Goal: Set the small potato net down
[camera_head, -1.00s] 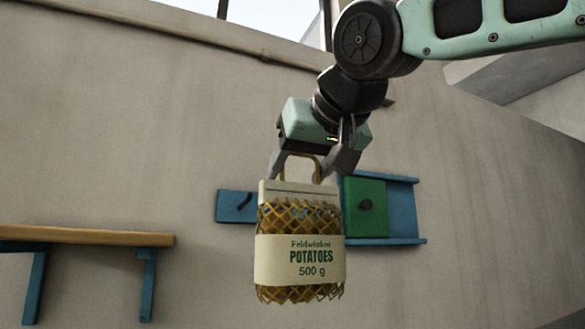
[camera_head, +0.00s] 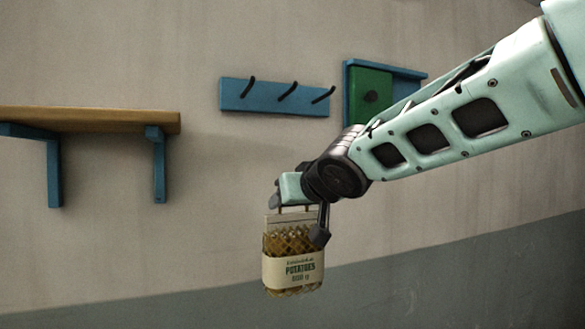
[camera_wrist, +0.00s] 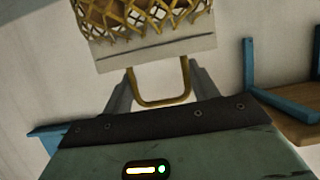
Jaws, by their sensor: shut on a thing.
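The small potato net (camera_head: 292,262) hangs upright below my gripper (camera_head: 298,215) in the head view, in free air in front of the wall. It is a yellow-brown mesh with a cream band reading "POTATOES" and a pale top strip. In the wrist view the net (camera_wrist: 140,18) shows at the top edge, partly cut off. Its yellow handle loop (camera_wrist: 160,101) runs between the two fingers of my gripper (camera_wrist: 162,80), which is shut on it. The surface beneath the net is not in view.
A wooden shelf (camera_head: 90,120) on blue brackets is on the wall at the left. A blue rail with several dark hooks (camera_head: 275,97) is at upper middle. A green sliding panel (camera_head: 368,92) in a blue frame is to its right, partly behind my arm.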

